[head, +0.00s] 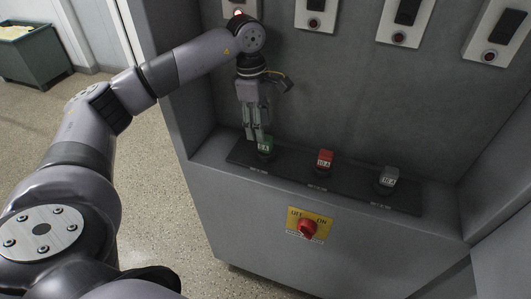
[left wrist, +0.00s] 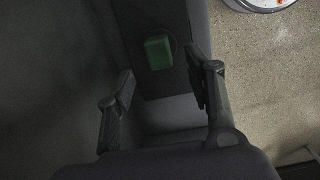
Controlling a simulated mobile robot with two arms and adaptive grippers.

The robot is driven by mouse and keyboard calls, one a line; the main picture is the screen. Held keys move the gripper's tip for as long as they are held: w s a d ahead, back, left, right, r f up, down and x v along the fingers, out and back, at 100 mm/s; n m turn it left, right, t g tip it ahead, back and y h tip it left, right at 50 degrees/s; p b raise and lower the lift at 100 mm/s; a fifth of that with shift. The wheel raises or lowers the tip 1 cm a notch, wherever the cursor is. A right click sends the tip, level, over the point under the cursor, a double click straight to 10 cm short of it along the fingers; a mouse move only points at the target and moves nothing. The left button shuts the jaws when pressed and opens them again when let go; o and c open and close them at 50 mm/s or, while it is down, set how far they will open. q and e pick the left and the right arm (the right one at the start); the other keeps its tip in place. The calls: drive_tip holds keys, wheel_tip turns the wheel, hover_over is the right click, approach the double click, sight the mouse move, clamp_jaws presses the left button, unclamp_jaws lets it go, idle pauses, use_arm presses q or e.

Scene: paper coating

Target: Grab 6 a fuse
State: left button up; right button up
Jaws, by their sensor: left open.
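Three fuses stand in a row on a dark strip (head: 292,172) on the grey cabinet's ledge. The green fuse (head: 265,146) is at the left, the red fuse (head: 325,159) in the middle, the grey fuse (head: 388,177) at the right. The green label seems to read 6 A, though it is small. My left gripper (head: 257,134) points down at the green fuse, its fingers close to it. In the left wrist view the fingers (left wrist: 160,84) are spread, and the green fuse (left wrist: 158,52) shows beyond them, roughly between them, not gripped. My right gripper is not in view.
Several switch panels (head: 405,22) line the wall above. A grey-green bin (head: 36,52) stands far left on open floor.

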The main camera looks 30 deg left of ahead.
sight(265, 146)
use_arm(q)
drive_tip(key=f+b, duration=0.1)
drive_tip(key=f, duration=0.1)
drive_tip(key=d+f+b, duration=0.1)
drive_tip(key=f+b, duration=0.1)
drive_tip(key=f, duration=0.1)
drive_tip(key=shift+w+d+f, duration=0.2)
drive_tip(key=shift+f, duration=0.1)
drive_tip(key=shift+r, duration=0.1)
drive_tip(key=shift+c, duration=0.3)
clamp_jaws()
